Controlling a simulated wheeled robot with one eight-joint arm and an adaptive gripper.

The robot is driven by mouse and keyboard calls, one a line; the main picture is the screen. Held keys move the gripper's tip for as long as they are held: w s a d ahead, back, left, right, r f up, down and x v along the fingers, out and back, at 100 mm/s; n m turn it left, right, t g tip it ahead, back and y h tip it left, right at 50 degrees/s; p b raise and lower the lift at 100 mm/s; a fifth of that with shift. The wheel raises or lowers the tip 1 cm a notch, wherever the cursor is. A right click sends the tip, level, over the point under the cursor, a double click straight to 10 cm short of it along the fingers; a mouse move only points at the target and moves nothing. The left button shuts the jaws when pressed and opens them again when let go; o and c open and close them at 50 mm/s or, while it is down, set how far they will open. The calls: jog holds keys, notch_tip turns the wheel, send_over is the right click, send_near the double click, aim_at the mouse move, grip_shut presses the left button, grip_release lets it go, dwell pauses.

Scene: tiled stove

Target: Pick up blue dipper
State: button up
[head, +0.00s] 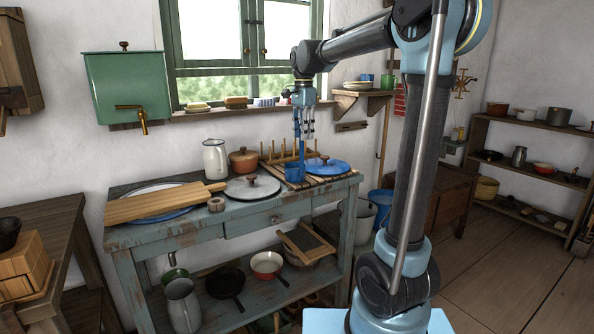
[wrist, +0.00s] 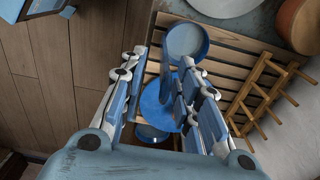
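The blue dipper (head: 294,173) is a small cup with a tall upright handle. It stands on the slatted wooden rack on the worktable, left of a blue lid (head: 325,166). My gripper (head: 303,130) points down over it, at the upper part of the handle. In the wrist view the dipper's round cup (wrist: 187,41) lies beyond the fingertips. Its handle (wrist: 165,72) runs up between my two fingers (wrist: 160,95). The fingers are apart, with a gap visible beside the handle. The right finger partly hides the dipper.
A wooden peg rack (head: 287,151) stands behind the dipper. A grey lid (head: 253,188), an orange-brown pot (head: 243,160), a white jug (head: 215,158) and a long board (head: 165,203) are to the left. The windowsill is behind, above the worktable (head: 190,231).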

jog(key=shift+w+a+f, duration=0.1)
jog(key=shift+f, duration=1.3)
jog(key=shift+w+a+f, duration=0.1)
jog(key=shift+f, duration=1.3)
grip_shut()
